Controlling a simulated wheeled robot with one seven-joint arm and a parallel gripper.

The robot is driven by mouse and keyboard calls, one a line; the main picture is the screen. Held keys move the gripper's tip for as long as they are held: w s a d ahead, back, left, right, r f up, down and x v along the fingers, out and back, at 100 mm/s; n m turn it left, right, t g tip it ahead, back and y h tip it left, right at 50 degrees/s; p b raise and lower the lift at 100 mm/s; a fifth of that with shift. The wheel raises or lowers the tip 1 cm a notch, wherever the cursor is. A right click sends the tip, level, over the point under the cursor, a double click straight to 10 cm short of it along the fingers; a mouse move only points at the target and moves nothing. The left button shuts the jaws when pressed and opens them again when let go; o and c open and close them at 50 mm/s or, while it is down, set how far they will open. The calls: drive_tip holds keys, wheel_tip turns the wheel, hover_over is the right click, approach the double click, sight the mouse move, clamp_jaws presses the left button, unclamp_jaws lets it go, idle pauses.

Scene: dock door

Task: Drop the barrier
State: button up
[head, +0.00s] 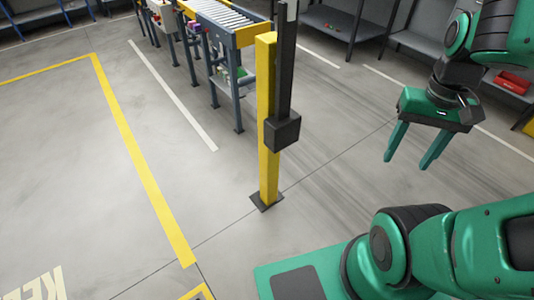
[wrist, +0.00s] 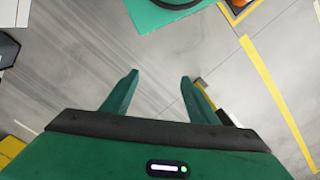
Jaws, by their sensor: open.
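The barrier's yellow post (head: 268,175) stands upright on a dark base plate in the middle of the head view. Its dark boom (head: 285,70) points straight up beside the post, with a light patch near the picture's top edge. A black block (head: 283,132) sits at the boom's lower end. My gripper (head: 407,163) is open and empty, to the right of the post and apart from it, fingers pointing down. In the wrist view, my gripper (wrist: 159,76) has nothing between its fingers. A dark and yellow piece behind the right finger there may be the post, mostly hidden.
A roller conveyor (head: 228,18) stands behind and left of the post. Grey shelving (head: 335,22) lines the back, with a red bin (head: 512,82) at right. Yellow floor lines (head: 130,130) mark the left. The floor around the post is clear.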

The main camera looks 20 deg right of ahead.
drive_tip(key=shift+c, duration=1.4)
drive_tip(key=w+a+r+n+t+y, duration=0.15)
drive_tip(key=w+r+t, duration=0.35)
drive_tip(key=w+r, duration=0.5)
drive_tip(key=w+r+n+t, duration=0.3)
drive_tip(key=w+r+t, duration=0.3)
drive_tip(key=w, duration=0.8)
drive_tip(key=w+a+r+n+t+y, duration=0.2)
drive_tip(key=w+a+r+t, duration=0.15)
drive_tip(key=r, duration=0.85)
drive_tip(key=w+a+r+n+t+y, duration=0.2)
drive_tip(key=w+a+r+t+y, duration=0.15)
drive_tip(key=r, duration=0.85)
drive_tip(key=shift+g+h, duration=0.4)
drive_tip(key=shift+g, duration=0.1)
drive_tip(key=x, duration=0.7)
drive_tip(key=d+x, duration=0.1)
drive_tip(key=x, duration=0.2)
drive_tip(key=shift+w+a, duration=0.15)
drive_tip(key=shift+w, duration=0.4)
